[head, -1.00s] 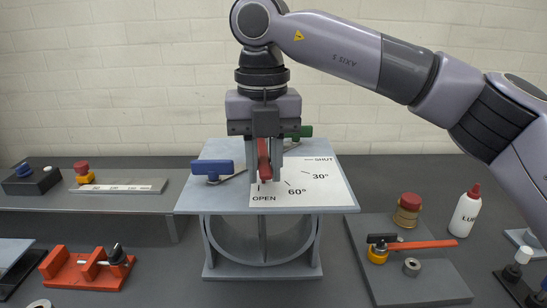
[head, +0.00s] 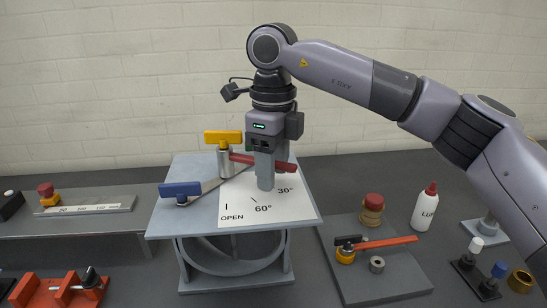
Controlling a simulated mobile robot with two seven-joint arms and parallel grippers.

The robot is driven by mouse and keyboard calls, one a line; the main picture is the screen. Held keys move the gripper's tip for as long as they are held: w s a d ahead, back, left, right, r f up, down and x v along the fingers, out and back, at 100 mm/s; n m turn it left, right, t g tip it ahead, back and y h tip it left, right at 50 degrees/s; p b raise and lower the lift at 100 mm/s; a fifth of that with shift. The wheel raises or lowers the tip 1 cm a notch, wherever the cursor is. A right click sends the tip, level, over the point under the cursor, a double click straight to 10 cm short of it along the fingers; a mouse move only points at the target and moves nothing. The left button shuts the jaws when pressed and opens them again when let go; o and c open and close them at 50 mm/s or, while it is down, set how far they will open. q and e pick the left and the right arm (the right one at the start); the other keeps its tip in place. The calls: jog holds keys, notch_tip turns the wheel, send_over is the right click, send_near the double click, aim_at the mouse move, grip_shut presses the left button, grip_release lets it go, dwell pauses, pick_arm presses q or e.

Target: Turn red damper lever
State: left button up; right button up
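The red damper lever (head: 240,158) lies across the top of the grey damper box, on a grey pivot at its left end. It points right, past the 30° mark towards the covered part of the scale. My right gripper (head: 272,168) is over it from above, with one finger in front of the lever and the other behind. It looks shut on the lever's right part. The white scale plate (head: 238,206) shows OPEN, 60° and 30°; the SHUT mark is hidden behind my gripper. My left gripper is not in view.
A grey shelf (head: 90,222) is at the left.

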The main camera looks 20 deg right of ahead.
jog(key=shift+r, duration=0.2)
jog(key=shift+r+p, duration=0.55)
jog(key=shift+r, duration=0.3)
jog(key=shift+r, duration=2.95)
jog(key=shift+s, duration=0.1)
